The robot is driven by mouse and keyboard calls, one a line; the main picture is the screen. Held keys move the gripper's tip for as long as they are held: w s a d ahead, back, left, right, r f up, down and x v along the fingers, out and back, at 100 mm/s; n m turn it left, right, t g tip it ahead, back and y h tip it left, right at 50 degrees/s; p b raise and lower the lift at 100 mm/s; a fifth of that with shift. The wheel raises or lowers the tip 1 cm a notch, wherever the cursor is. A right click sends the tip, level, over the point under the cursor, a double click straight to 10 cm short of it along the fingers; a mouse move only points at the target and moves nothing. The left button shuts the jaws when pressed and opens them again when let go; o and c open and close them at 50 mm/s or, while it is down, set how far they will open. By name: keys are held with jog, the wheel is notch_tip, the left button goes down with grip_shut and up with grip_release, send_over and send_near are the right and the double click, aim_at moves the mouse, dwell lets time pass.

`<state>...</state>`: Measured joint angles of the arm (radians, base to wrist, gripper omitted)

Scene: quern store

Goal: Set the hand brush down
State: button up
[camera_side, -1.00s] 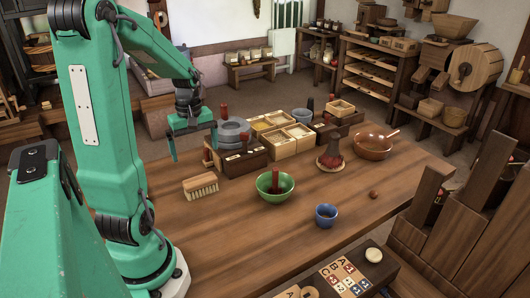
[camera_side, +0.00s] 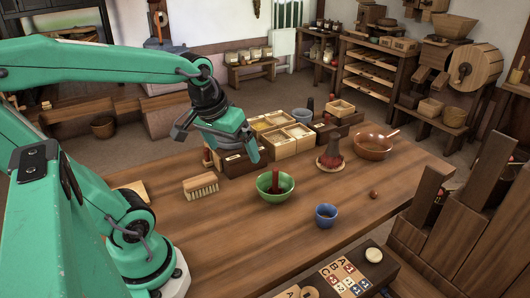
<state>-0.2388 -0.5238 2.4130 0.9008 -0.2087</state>
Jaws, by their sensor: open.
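The hand brush (camera_side: 201,186), with a wooden back and pale bristles, rests on the wooden table (camera_side: 230,235) left of the green bowl. Its bristles face down toward the table top. Nothing grips it. My gripper (camera_side: 220,143) is open and empty. It hangs tilted above and behind the brush, over the dark wooden box, clear of the brush. It hides the grey round stone behind it.
A green bowl (camera_side: 276,185) holding a red-brown pestle stands right of the brush. The front middle of the table is clear.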

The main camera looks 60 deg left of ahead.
jog(key=s+d+r+m+t+h, duration=0.1)
jog(key=s+d+m, duration=0.1)
jog(key=d+m, duration=0.3)
jog(key=shift+s+d+r+t, duration=0.25)
jog(key=shift+d+r+t, duration=0.15)
jog(key=shift+d, duration=0.2)
